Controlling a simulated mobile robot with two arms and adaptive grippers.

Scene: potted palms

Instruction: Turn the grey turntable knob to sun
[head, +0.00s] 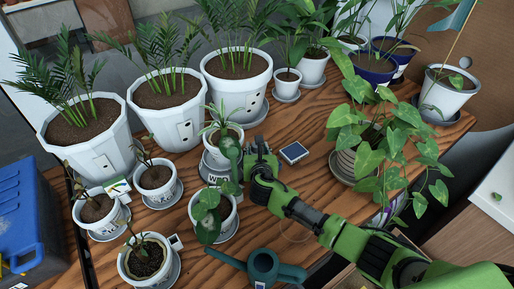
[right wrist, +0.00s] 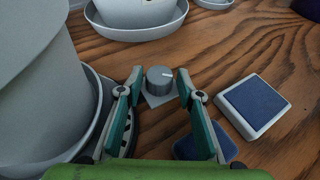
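The grey knob (right wrist: 160,80) shows in the right wrist view as a short ribbed cylinder on a light square plate (right wrist: 157,99) on the wood. A pale pointer mark on its top points toward the right. I cannot read any sun label. My right gripper (right wrist: 160,74) is open, with one fingertip on each side of the knob and small gaps visible; contact is not clear. In the head view my right gripper (head: 262,152) reaches among the pots and hides the knob. My left gripper is not in view.
A white-framed blue panel (head: 294,152) lies right of my gripper; it also shows in the right wrist view (right wrist: 255,103). A large grey pot (right wrist: 40,75) stands close on the left. A leafy plant (head: 385,145) and a teal watering can (head: 263,267) flank my right arm.

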